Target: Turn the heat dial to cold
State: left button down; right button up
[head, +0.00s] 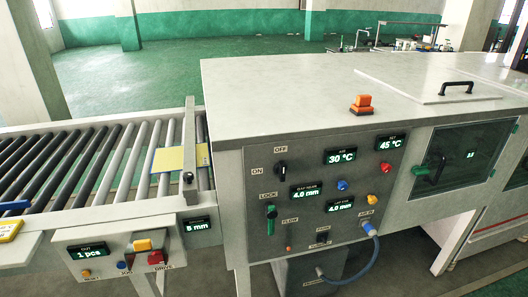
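The grey control panel (258,215) on the front of the white machine carries several knobs. No label reading heat or cold is legible. A black rotary knob (281,172) sits between ON and OFF labels at the upper left; its exact pointing is too small to tell. A red knob (386,168) is below the 45 °C SET display (391,143). A blue knob (342,185) is below the 30 °C display (341,156). A small black control (322,237) at the lower middle has an unreadable label. Neither of my grippers is in view.
A roller conveyor (112,165) with a yellow sheet (175,160) enters from the left. A small button box (118,252) juts out below it. A blue hose (365,265) hangs from the panel. A dark-windowed door (462,157) is at right.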

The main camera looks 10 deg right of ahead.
aim_at(386, 167)
jog(key=z, duration=1.25)
